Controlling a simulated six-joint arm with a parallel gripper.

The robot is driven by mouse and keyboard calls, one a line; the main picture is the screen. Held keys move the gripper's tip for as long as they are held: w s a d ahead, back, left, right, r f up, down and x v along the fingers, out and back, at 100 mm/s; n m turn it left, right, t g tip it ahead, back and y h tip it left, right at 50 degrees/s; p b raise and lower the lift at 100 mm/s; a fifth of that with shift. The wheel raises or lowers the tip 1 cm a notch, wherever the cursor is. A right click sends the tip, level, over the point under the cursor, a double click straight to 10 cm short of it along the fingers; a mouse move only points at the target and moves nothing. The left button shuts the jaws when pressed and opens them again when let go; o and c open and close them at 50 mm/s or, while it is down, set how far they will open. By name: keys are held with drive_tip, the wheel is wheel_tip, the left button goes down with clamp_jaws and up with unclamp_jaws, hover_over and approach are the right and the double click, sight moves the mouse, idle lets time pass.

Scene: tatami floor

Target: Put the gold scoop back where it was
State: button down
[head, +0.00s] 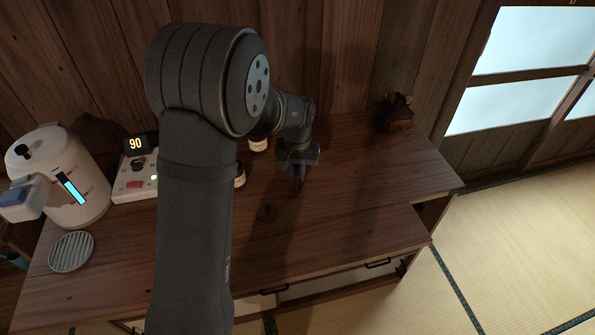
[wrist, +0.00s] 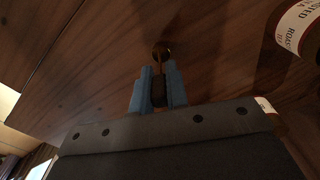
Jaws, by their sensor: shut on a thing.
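My gripper (head: 298,178) is low over the middle of the wooden desk, pointing down. In the wrist view its blue fingers (wrist: 159,88) are closed on a dark, slim piece. A thin stem runs from it to a small round brownish-gold end (wrist: 161,53), which I take to be the gold scoop. Its colour is dim in shadow, and I cannot tell whether it touches the desk. In the head view the scoop is mostly hidden by the gripper.
A dark wooden box (head: 393,118) with a gold-coloured part stands at the back right. Labelled canisters (head: 258,145) (wrist: 297,27) stand near my arm. A white kettle (head: 70,185), control box (head: 135,178) and round grille (head: 71,252) are at left. The desk's right half is mostly clear.

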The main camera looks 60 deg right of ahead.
drive_tip(key=c, duration=1.4)
unclamp_jaws()
drive_tip(key=shift+f, duration=0.1)
wheel_tip(320, 180, up, 12)
drive_tip(key=shift+r, duration=0.15)
wheel_tip(320, 180, down, 13)
drive_tip(key=shift+r, duration=2.3)
drive_tip(key=shift+f, duration=0.1)
